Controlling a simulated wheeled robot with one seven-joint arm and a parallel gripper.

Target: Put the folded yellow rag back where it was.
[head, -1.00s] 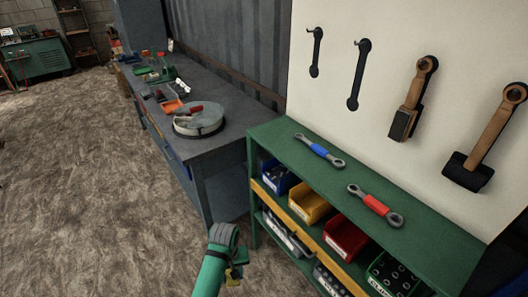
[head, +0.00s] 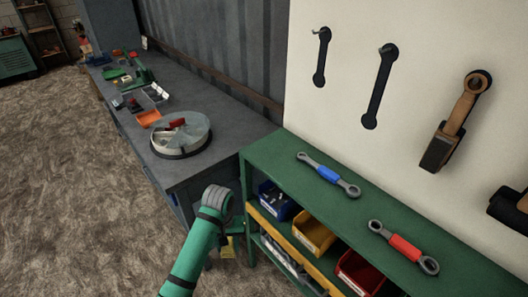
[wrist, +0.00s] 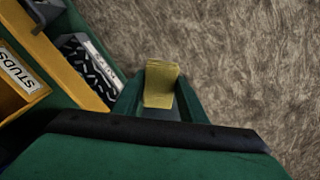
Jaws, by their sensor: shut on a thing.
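The folded yellow rag (wrist: 160,85) is held between the fingers of my gripper (wrist: 158,104) in the wrist view, above the brown floor. In the head view the rag (head: 228,247) shows as a small yellow patch below the end of my green arm. My gripper (head: 234,230) is partly hidden behind the arm there, beside the left end of the green shelf unit. The gripper is shut on the rag.
The green shelf (head: 330,182) carries a blue-handled wrench (head: 328,174) and a red-handled wrench (head: 404,247). Bins sit below, including a yellow bin (head: 313,236). A grey workbench (head: 228,137) holds a round tray (head: 180,136). Tools hang on the white board (head: 420,50). Floor on the left is clear.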

